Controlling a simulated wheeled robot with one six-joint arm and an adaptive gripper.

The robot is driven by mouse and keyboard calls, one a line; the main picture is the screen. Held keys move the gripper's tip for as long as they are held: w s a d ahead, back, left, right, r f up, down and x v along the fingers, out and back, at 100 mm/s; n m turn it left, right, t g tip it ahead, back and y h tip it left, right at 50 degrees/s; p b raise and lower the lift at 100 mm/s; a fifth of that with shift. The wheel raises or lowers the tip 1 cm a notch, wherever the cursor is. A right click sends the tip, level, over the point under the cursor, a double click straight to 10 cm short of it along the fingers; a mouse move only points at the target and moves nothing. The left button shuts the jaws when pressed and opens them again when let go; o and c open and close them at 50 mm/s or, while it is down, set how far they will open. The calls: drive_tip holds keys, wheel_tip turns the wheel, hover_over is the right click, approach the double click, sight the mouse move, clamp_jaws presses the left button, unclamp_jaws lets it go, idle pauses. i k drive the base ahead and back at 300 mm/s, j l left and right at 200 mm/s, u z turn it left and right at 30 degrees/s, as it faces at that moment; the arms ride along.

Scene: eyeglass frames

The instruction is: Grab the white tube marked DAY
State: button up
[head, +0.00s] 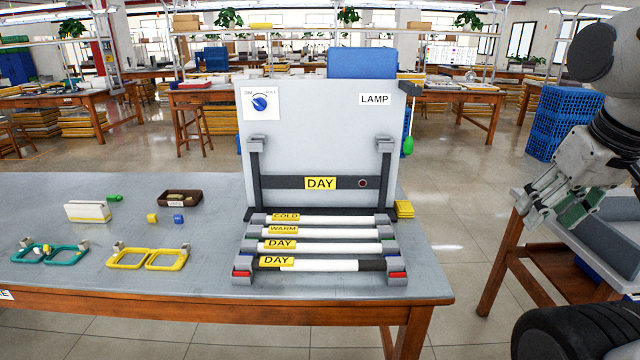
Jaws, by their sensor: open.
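Several white tubes with yellow labels lie in a stepped rack (243,262) on the table. Two tubes are marked DAY: one (335,247) in the second row from the front, and one (325,265) in the front row, with a dark section at its right end. Behind them lie the WARM tube (340,232) and the COLD tube (340,219). My gripper (550,205) is open and looks empty at the right, beyond the table's right edge and well apart from the tubes.
A grey LAMP panel (320,130) with a dial and a dark bar labelled DAY stands behind the rack. Yellow frames (148,259), teal frames (50,254) and a brown tray (180,198) lie left. Another table (590,235) is under my arm.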

sight(248, 246)
drive_tip(key=i+j, duration=0.15)
drive_tip(key=j, duration=0.15)
drive_tip(key=i+j, duration=0.15)
drive_tip(key=j, duration=0.2)
drive_tip(key=i+j, duration=0.15)
drive_tip(key=j, duration=0.15)
drive_tip(key=i+j, duration=0.1)
drive_tip(key=j, duration=0.25)
drive_tip(key=i+j, duration=0.15)
drive_tip(key=j, duration=0.15)
drive_tip(key=z, duration=0.05)
